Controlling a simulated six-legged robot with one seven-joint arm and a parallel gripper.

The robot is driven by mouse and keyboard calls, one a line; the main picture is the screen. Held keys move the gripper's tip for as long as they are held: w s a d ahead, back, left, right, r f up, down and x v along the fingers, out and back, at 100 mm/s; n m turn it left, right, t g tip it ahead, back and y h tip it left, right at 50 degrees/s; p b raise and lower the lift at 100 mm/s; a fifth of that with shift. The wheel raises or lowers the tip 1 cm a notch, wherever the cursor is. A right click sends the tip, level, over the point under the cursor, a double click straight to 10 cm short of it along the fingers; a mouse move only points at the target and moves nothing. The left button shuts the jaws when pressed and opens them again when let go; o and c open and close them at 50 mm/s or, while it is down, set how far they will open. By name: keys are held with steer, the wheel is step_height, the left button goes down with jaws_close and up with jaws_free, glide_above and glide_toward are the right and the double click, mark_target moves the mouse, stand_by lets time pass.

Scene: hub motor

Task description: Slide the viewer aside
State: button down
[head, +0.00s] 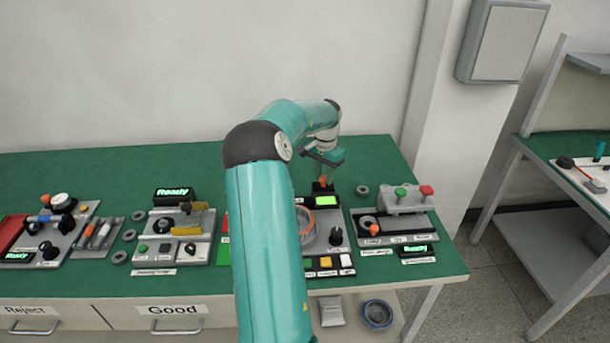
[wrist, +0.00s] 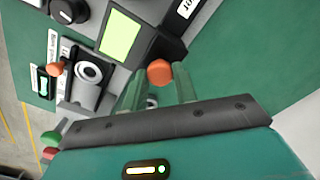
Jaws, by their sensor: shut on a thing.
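An orange knob (wrist: 159,72) sits on a dark block (wrist: 165,48) beside a lit green screen (wrist: 121,36). In the head view the knob (head: 323,180) stands behind the screen (head: 327,201) at the back of the middle station. No readable label tells which part is the viewer. My gripper (wrist: 158,88) has its two green fingers on either side of the orange knob and is shut on it. In the head view my gripper (head: 323,167) comes down onto the knob from above. My arm hides the left part of this station.
A black dial (head: 336,236) and coloured buttons (head: 325,263) lie in front. More stations fill the left; the bench's back strip is clear.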

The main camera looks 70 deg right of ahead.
steer(key=shift+s+d, duration=0.25)
steer(key=shift+s, duration=0.2)
steer(key=c, duration=1.1)
jaws_free()
steer(key=shift+s+d, duration=0.1)
steer(key=shift+s, duration=0.05)
steer(key=shift+r, duration=0.35)
step_height(320, 180, up, 13)
steer(key=shift+w, duration=0.2)
steer(key=shift+r, duration=0.1)
